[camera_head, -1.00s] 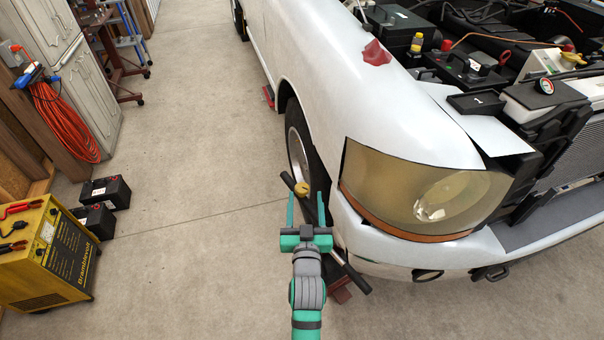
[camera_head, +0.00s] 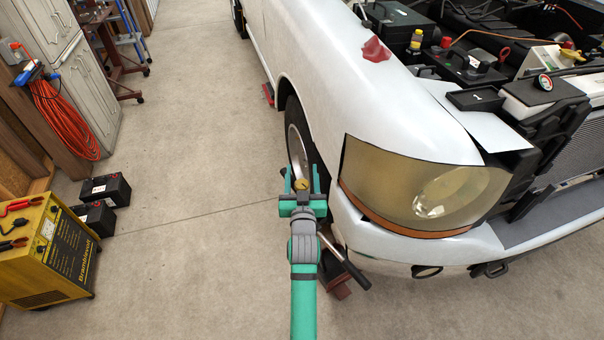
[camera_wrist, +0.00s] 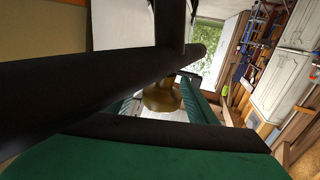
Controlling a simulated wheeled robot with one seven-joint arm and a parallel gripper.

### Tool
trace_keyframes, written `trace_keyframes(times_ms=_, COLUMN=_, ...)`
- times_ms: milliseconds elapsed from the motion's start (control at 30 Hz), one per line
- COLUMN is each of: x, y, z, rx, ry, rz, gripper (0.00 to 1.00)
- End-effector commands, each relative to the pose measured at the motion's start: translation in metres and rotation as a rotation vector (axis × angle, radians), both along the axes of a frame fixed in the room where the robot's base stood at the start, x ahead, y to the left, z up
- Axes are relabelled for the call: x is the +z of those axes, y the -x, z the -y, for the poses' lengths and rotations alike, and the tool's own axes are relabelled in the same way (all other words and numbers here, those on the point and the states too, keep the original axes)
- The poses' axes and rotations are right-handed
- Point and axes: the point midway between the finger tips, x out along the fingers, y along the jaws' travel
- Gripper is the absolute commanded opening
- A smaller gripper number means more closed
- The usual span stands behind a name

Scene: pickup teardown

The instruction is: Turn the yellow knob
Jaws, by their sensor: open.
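The small yellow knob (camera_head: 301,183) shows beside the front wheel in the head view, between the two green fingers of my gripper (camera_head: 301,173) and close to its palm. The fingers are open, one on each side of the knob; I cannot tell whether they touch it. In the wrist view a brass-yellow knob (camera_wrist: 160,97) sits near the centre, partly hidden behind dark bars (camera_wrist: 95,80). Green fingers (camera_wrist: 195,100) extend beyond and beside it. What the knob is mounted on is hidden.
The white pickup (camera_head: 340,80) with its headlight (camera_head: 420,195) stands close on the right. A dark bar tool (camera_head: 345,262) lies beside my arm near the bumper. A yellow charger (camera_head: 50,255) and black batteries (camera_head: 107,190) stand at left. The floor between is clear.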

Motion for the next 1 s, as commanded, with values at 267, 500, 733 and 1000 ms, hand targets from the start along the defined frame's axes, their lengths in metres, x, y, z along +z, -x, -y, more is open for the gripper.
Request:
trace_keyframes(times_ms=267, x=-0.0003, y=0.0002, z=-0.0008, rx=0.001, ry=0.000, rz=-0.001, gripper=0.12)
trace_keyframes(times_ms=500, x=-0.0006, y=0.0005, z=0.0012, rx=0.001, ry=0.002, rz=-0.001, gripper=0.12)
trace_keyframes(times_ms=733, x=-0.0008, y=0.0006, z=-0.0020, rx=-0.012, ry=0.002, rz=-0.001, gripper=0.12)
trace_keyframes(times_ms=1000, x=-0.0013, y=0.0010, z=0.0002, rx=-0.076, ry=0.004, rz=-0.003, gripper=0.12)
